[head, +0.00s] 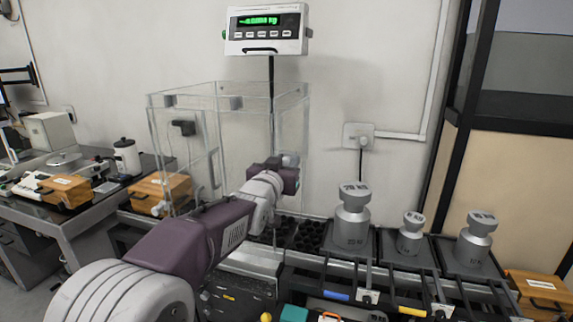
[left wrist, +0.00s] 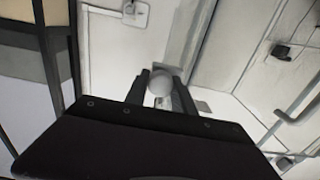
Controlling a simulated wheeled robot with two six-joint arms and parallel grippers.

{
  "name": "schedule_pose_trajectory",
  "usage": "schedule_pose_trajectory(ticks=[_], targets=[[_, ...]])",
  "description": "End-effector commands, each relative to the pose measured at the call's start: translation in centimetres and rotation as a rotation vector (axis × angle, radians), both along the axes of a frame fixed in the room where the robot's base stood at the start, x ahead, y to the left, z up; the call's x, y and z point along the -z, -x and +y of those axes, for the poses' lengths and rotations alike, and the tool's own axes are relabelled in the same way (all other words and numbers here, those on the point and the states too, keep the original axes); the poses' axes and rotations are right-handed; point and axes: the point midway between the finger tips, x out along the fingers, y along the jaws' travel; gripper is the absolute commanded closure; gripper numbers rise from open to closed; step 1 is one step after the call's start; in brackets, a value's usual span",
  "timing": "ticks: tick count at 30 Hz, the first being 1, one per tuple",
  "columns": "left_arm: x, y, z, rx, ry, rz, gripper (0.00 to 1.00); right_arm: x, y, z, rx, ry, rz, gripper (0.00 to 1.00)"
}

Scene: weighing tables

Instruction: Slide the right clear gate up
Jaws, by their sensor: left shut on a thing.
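The clear box (head: 187,103) stands on the bench at the back wall. Its right clear gate (head: 292,122) is the transparent panel on the right side; its exact edges are hard to make out. My left arm reaches across the front, and my left gripper (head: 290,165) is at the lower part of that side. In the left wrist view, the two dark fingers (left wrist: 162,88) are shut on a pale round knob (left wrist: 159,80). The knob appears to belong to the right gate. My right gripper is not in view.
Several steel weights, including a large one (head: 352,222), stand on dark trays to the right. A display (head: 266,30) is above the box. A wooden case (head: 161,192) is at the left, another (head: 540,290) at the far right. A wall socket (head: 359,136) is behind.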

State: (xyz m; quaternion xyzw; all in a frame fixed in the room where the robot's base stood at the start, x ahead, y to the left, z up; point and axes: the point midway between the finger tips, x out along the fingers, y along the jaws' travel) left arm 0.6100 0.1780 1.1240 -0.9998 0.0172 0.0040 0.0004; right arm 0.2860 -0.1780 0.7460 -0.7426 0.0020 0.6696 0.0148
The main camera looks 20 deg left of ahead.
Motion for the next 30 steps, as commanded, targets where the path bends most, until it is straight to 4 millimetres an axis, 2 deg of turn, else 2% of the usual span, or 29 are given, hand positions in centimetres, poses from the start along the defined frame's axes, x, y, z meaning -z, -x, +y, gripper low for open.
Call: schedule_pose_trajectory(ticks=[1, 9, 10, 11, 19, 22, 30], targets=[[-0.6, 0.0, 0.0, 0.0, 0.0, -0.012, 1.0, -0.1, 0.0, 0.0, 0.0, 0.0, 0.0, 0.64], [-0.9, 0.0, 0.0, 0.0, 0.002, -0.019, 1.0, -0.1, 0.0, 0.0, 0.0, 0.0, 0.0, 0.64], [-0.9, 0.0, 0.0, 0.0, 0.002, -0.02, 0.64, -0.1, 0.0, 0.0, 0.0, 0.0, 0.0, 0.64], [-0.9, 0.0, 0.0, 0.0, 0.002, -0.02, 0.62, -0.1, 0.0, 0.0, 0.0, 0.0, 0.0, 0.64], [-0.6, 0.1, 0.0, 0.0, 0.001, -0.012, 0.62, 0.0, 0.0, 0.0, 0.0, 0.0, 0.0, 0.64], [-0.6, 0.7, 0.1, 0.0, 0.001, -0.013, 0.62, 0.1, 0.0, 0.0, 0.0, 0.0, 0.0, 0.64], [-0.6, 5.3, 0.2, -0.001, 0.003, -0.016, 0.62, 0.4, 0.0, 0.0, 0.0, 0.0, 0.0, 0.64]])
